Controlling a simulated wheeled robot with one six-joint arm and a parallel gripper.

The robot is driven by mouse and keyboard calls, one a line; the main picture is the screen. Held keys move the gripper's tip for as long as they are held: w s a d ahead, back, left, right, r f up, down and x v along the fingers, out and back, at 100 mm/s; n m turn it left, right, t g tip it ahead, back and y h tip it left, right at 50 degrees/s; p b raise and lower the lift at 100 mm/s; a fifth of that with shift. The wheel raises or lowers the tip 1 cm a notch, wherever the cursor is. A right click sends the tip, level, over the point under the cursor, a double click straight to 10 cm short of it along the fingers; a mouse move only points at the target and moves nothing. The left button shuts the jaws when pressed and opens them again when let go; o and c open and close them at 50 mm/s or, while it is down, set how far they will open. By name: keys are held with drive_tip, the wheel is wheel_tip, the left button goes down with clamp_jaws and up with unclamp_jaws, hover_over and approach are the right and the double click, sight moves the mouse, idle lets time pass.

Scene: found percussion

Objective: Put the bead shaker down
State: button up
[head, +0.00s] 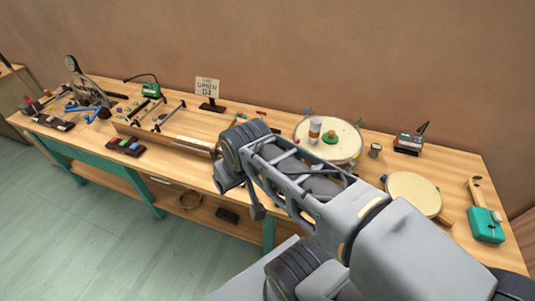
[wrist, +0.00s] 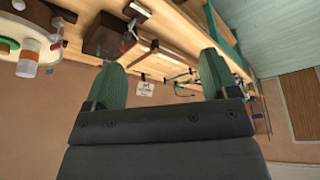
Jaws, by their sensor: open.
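A small cylinder with an orange band and pale ends, which looks like the bead shaker (head: 315,128), stands upright on a large round pale drum (head: 300,131) at the back of the bench. It also shows at the left edge of the wrist view (wrist: 30,48), well to the side of my fingers. My gripper (wrist: 160,60) is open, with two green fingers wide apart and nothing between them. In the head view my arm reaches over the bench and its fingers are not clearly seen.
A green dish with a reddish ball (head: 330,137) sits on the same drum. A smaller round drum (head: 414,192) and a green box (head: 486,226) are on the right. A wooden tray (head: 168,137), a sign (head: 207,88) and small tools fill the left. The bench front has some bare wood.

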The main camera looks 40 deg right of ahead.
wheel_tip(320, 180, down, 4)
drive_tip(key=d+g, duration=0.1)
drive_tip(key=d, duration=0.1)
drive_tip(key=m+g+h+b, duration=0.2)
drive_tip(key=m+g+h, duration=0.4)
drive_tip(key=m+h, duration=1.1)
approach(316, 123)
drive_tip(key=d+m+y+p, duration=0.1)
drive_tip(key=d, duration=0.1)
drive_tip(key=d+m+y, duration=0.1)
drive_tip(key=d+m, duration=0.1)
drive_tip(key=d, duration=0.1)
drive_tip(key=shift+w+d+r+y+p, duration=0.2)
drive_tip(key=shift+w+y+p, duration=0.1)
drive_tip(key=shift+p, duration=0.1)
drive_tip(key=shift+f+p+x, duration=0.15)
drive_tip(key=shift+p+x, duration=0.7)
drive_tip(key=shift+x, duration=0.8)
drive_tip(key=shift+f+p+x, duration=0.15)
drive_tip(key=shift+p+x, duration=0.65)
drive_tip(key=shift+x, duration=0.8)
drive_tip(key=shift+a, duration=0.15)
